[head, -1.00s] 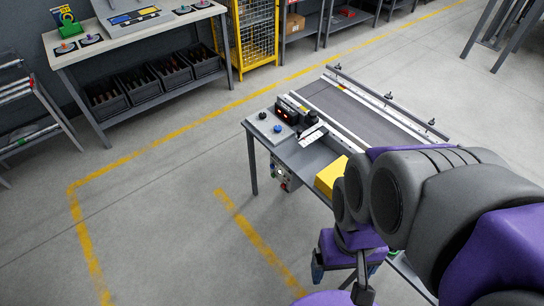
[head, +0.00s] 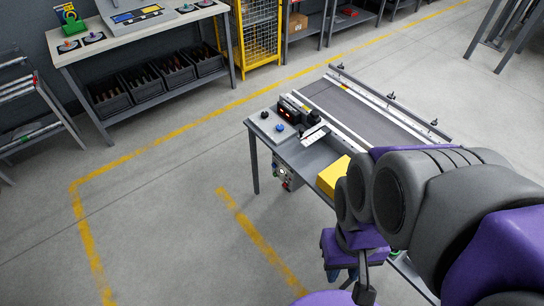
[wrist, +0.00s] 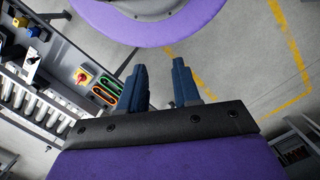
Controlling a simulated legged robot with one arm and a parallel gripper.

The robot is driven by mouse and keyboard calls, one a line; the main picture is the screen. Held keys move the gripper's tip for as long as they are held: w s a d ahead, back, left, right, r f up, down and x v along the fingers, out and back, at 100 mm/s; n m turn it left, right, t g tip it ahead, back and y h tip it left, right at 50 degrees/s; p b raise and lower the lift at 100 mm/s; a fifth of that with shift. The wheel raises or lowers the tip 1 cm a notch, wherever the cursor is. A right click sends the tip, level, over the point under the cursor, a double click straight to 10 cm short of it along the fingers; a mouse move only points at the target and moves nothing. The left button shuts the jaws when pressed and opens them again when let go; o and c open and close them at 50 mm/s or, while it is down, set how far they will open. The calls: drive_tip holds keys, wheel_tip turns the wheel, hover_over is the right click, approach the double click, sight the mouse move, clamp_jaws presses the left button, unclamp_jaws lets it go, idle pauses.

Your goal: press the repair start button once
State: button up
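A grey table holds a pale control panel (head: 267,124) with a blue button (head: 279,127) and a second small knob (head: 264,115). A box with several small buttons (head: 286,176) hangs under the table's front edge. I cannot read any label, so I cannot tell which is the repair start button. My gripper is open and empty in the wrist view (wrist: 159,88), its two dark blue fingers apart over bare floor. It is to the right of the table there and touches nothing. In the head view my arm mostly hides it.
A black box with a red display (head: 291,110) stands beside the panel. In the wrist view, a red knob on a yellow base (wrist: 83,77) sits near green and orange loops (wrist: 106,92). Floor left of the table is clear.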

clamp_jaws()
idle(0.9)
